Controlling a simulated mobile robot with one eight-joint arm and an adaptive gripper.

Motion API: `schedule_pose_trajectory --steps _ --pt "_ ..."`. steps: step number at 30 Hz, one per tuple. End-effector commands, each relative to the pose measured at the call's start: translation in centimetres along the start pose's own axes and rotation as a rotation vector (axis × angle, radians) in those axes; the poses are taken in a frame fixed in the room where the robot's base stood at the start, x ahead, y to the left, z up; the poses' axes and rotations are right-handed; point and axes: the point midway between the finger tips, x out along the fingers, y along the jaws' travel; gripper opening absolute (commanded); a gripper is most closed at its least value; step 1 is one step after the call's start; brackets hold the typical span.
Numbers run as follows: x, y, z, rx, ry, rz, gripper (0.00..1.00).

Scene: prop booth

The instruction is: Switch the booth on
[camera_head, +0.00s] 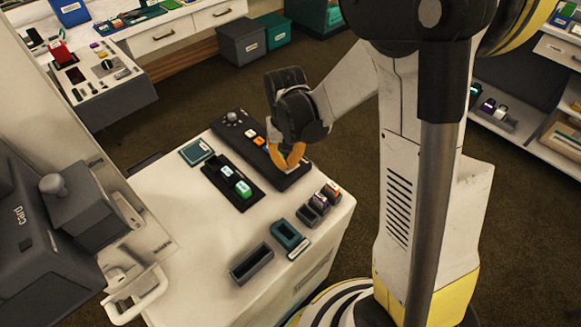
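A long black control panel (222,130) lies on the white counter (190,225). It has a round knob (232,117) at its far end and a row of small buttons, among them a white one (249,133) and an orange one (259,141). My gripper (288,164) reaches down over the near end of this panel, its orange fingers pointing at the surface. The fingers and wrist hide part of the panel. I cannot tell whether they touch it or whether they are open. No held thing shows.
Beside the panel are a black tray (219,182) with white and green blocks, a teal square pad (197,152), a grey tray (252,264) and a teal holder (287,235). A grey card machine (50,245) stands at left. Shelves line the right.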

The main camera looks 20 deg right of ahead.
Motion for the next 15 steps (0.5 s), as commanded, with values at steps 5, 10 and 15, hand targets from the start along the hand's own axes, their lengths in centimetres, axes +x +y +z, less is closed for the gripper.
schedule_pose_trajectory --steps 5,10,15 --pt "0.33 0.0 0.0 0.0 0.0 0.0 0.0" --pt "0.59 0.0 0.0 0.0 0.0 0.0 0.0" --pt "0.83 0.0 0.0 0.0 0.0 0.0 0.0"
